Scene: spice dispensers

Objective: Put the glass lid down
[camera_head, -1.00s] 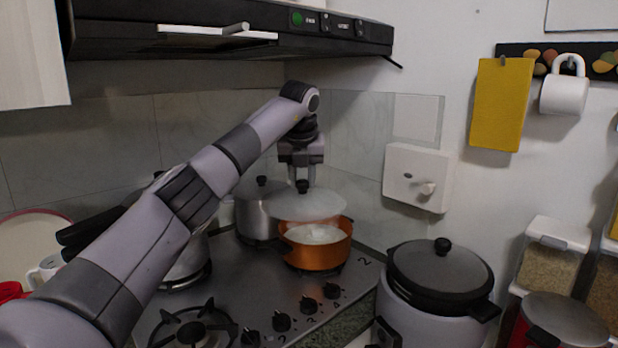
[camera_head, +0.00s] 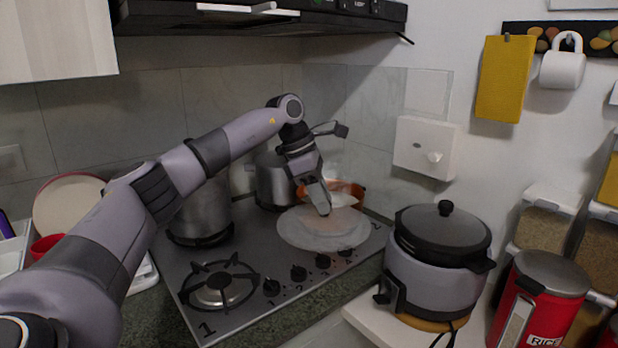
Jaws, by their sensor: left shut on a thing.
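The glass lid (camera_head: 345,238) is a round, translucent disc. It shows over the front right of the stove, in front of the orange pot (camera_head: 358,190). My left gripper (camera_head: 322,207) is shut on the lid's knob, which the fingers hide. I cannot tell whether the lid touches the stove or hangs just above it. The orange pot is uncovered, with pale contents, and is partly hidden by the lid and my gripper. My right gripper is not in view.
The steel stove (camera_head: 250,328) has a free front-left burner (camera_head: 222,287) and knobs along its front. Steel pots (camera_head: 200,215) stand behind. A rice cooker (camera_head: 440,275) and a red rice canister (camera_head: 535,305) stand at the right. A range hood (camera_head: 260,22) hangs above.

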